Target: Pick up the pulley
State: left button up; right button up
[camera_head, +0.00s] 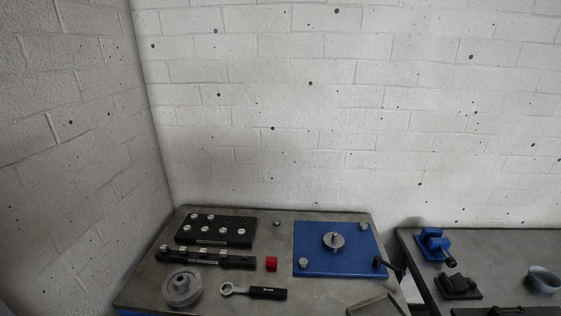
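The pulley (183,287) is most likely the grey grooved wheel lying flat at the front left of the workbench. It has a raised centre hub and nothing touches it from above. A blue plate (310,262) on the right of the bench carries a small metal spindle with a round flange (334,240) standing upright. Neither of my grippers shows in the head view.
A black block with several silver weights (215,229) and a black rail (206,257) lie behind the wheel. A second bench holds a blue vise (433,243) and bowl (543,279).

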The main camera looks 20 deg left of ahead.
aim_at(181, 286)
jog(key=i+j+u, duration=0.1)
jog(key=u, duration=1.45)
jog(key=k+l+u, duration=0.2)
jog(key=i+j, duration=0.1)
